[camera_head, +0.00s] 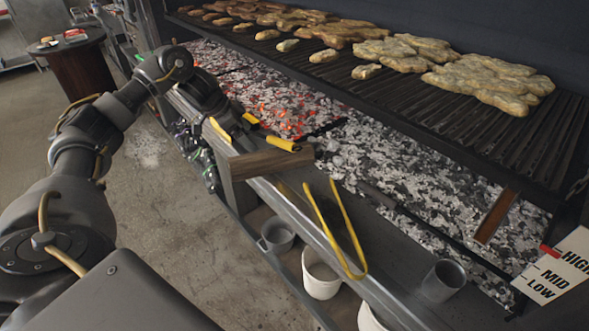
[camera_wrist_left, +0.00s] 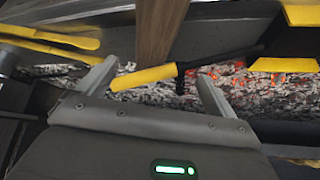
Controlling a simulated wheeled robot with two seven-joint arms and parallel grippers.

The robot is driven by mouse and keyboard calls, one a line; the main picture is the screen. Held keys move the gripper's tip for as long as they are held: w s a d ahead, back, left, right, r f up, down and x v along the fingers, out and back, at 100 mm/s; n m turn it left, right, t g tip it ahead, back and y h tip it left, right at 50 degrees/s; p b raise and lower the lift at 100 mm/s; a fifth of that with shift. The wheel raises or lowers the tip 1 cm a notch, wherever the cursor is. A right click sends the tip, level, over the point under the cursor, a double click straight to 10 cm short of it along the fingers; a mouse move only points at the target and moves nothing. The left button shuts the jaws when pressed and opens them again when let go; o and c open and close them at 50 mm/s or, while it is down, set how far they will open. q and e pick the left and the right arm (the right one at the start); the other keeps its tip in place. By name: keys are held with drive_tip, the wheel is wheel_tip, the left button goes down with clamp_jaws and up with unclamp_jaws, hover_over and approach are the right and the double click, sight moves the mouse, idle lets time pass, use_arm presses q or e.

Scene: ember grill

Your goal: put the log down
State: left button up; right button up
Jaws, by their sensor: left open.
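A brown wooden log (camera_head: 268,163) lies across the front ledge of the grill in the head view, beside the coal bed. In the left wrist view the log (camera_wrist_left: 157,30) comes down from the top edge, ahead of the gap between my fingers. My left gripper (camera_head: 232,128) is just behind the log in the head view, with its fingers partly hard to make out there. In the left wrist view my left gripper (camera_wrist_left: 158,70) has its two fingers spread wide, with nothing clamped between them. My right gripper is not in view.
Yellow-handled tools (camera_head: 283,143) lie close to the log and my left gripper. Yellow tongs (camera_head: 340,240) rest on the front ledge. Glowing coals (camera_head: 285,105) lie behind. Another brown wooden piece (camera_head: 495,216) is at right. Pots (camera_head: 320,275) stand below.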

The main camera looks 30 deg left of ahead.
sight(264, 153)
use_arm(q)
drive_tip(key=shift+s+d+f, duration=0.4)
drive_tip(key=shift+d+f, duration=0.05)
drive_tip(key=shift+f, duration=0.05)
drive_tip(key=shift+w+d+f, duration=0.1)
drive_tip(key=shift+w+f, duration=0.05)
drive_tip(key=shift+f, duration=0.25)
drive_tip(key=x, duration=0.4)
drive_tip(key=shift+b, duration=0.3)
drive_tip(key=shift+w+d+f, duration=0.15)
drive_tip(key=shift+w+f, duration=0.05)
drive_tip(key=shift+f, duration=0.15)
drive_tip(key=shift+w+d+f, duration=0.2)
drive_tip(key=shift+d+f, duration=0.05)
drive_tip(key=shift+f, duration=0.1)
drive_tip(key=p+x, duration=0.1)
drive_tip(key=x, duration=0.3)
drive_tip(key=shift+w+f, duration=0.1)
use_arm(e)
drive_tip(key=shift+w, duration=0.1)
use_arm(q)
drive_tip(key=shift+c, duration=0.4)
